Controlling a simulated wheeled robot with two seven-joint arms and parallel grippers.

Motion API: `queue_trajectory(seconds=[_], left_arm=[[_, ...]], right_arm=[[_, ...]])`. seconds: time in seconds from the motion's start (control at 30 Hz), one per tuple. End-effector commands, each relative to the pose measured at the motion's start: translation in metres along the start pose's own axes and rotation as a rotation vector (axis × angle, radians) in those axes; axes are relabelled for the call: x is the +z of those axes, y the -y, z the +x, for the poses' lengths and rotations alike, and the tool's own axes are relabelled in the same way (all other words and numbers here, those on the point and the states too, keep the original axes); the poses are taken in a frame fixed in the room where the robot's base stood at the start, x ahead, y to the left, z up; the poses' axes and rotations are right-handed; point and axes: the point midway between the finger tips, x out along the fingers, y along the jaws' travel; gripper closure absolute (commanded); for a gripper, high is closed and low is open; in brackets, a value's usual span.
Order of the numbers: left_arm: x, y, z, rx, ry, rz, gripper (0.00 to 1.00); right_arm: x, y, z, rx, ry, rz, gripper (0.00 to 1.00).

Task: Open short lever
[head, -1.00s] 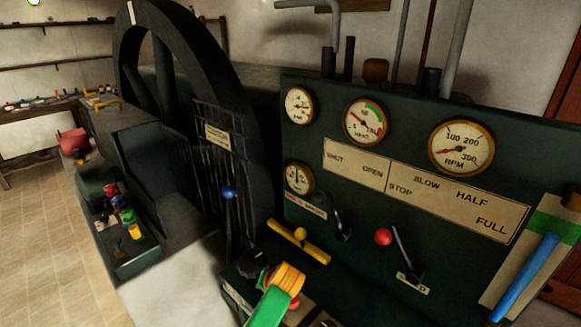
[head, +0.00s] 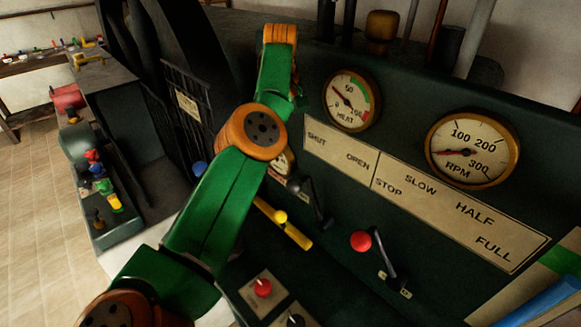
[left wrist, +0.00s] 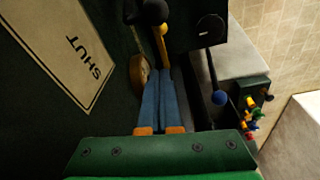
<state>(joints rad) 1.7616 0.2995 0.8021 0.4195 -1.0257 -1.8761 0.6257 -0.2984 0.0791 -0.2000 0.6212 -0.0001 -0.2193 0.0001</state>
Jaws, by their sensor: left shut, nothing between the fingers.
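A short black-knobbed lever (head: 308,200) stands on the dark green panel below the SHUT–OPEN part of the cream label plate (head: 338,153). Its knob is toward the SHUT side. The black knob (left wrist: 151,11) shows at the top of the left wrist view, ahead of the fingers. My left gripper (left wrist: 161,72) has its blue fingers shut together and empty, close to the panel and apart from the knob. In the head view my green arm hides the gripper.
A yellow bar handle (head: 282,220) lies just left of the lever. A red-knobbed lever (head: 378,258) stands to its right. A gauge rim (left wrist: 138,72) is beside my fingers. A blue-knobbed lever (left wrist: 220,98) stands further off.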

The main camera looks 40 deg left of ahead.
Motion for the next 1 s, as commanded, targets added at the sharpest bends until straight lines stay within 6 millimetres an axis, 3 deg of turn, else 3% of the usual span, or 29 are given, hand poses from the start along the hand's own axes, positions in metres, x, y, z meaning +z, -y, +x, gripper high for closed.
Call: queue_trajectory(seconds=[0.27,0.5,0.73,1.0], left_arm=[[0.0,0.0,0.01,0.0,-0.001,0.0,1.0],[0.001,0.0,0.057,-0.003,0.001,-0.001,1.0],[0.001,0.001,0.101,-0.003,0.0,0.0,1.0],[0.03,-0.001,0.087,0.001,-0.003,0.001,1.0]], right_arm=[[0.004,0.0,0.004,-0.001,0.007,0.0,0.19],[0.004,0.0,0.015,0.0,0.006,0.0,0.19],[0.002,0.0,0.002,0.0,0.005,0.0,0.19],[0.001,-0.001,-0.011,0.001,0.004,-0.001,0.19]])
